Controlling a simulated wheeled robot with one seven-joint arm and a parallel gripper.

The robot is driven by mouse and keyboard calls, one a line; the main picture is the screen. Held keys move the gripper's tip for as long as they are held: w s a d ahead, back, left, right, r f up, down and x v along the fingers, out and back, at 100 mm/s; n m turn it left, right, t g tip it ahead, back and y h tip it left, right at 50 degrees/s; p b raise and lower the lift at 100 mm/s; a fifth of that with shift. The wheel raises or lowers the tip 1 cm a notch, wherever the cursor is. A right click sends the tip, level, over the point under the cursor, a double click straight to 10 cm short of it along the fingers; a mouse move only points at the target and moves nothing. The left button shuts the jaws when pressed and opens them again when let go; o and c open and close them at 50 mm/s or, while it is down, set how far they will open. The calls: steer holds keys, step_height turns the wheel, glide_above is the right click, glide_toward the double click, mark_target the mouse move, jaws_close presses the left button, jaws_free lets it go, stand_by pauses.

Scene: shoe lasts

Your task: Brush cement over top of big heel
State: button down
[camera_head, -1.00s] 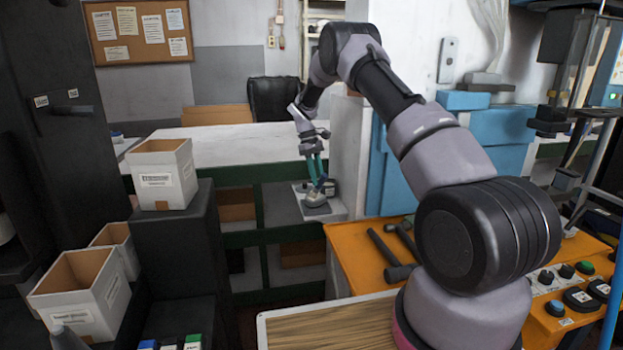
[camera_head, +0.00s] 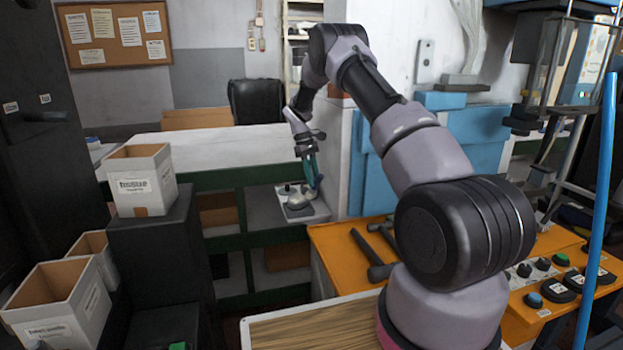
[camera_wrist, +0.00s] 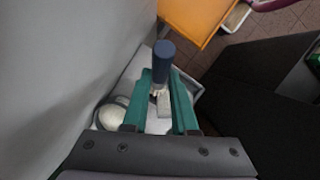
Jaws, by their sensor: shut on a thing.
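My gripper (camera_head: 312,178), with teal fingers, points down over a pale tray at the far end of the room. In the wrist view its fingers (camera_wrist: 158,90) close around a brush-like tool with a dark blue rounded end (camera_wrist: 163,58) and a pale, flat part between the fingers. A round, grey-rimmed pot with cream contents (camera_wrist: 111,116) sits left of the fingers. In the head view, small grey rounded items (camera_head: 298,201) sit on the tray (camera_head: 318,215) under my gripper. I cannot make out a big heel. The tool is too small to tell in the head view.
A grey wall or panel (camera_wrist: 55,70) stands close on the left in the wrist view. An orange bench (camera_head: 335,245) with hammers (camera_head: 372,262) lies right of the tray. Labelled boxes (camera_head: 142,180) stand at left. A white counter (camera_head: 215,150) is behind.

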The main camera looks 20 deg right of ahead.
steer(key=shift+a, duration=4)
steer(key=shift+r, duration=0.1)
step_height(320, 180, up, 6)
steer(key=shift+d, duration=0.1)
step_height(320, 180, up, 3)
steer(key=shift+f, duration=0.1)
steer(key=shift+a+f+g+h, duration=0.25)
steer(key=shift+f+g+h, duration=0.35)
steer(key=shift+f+g, duration=0.4)
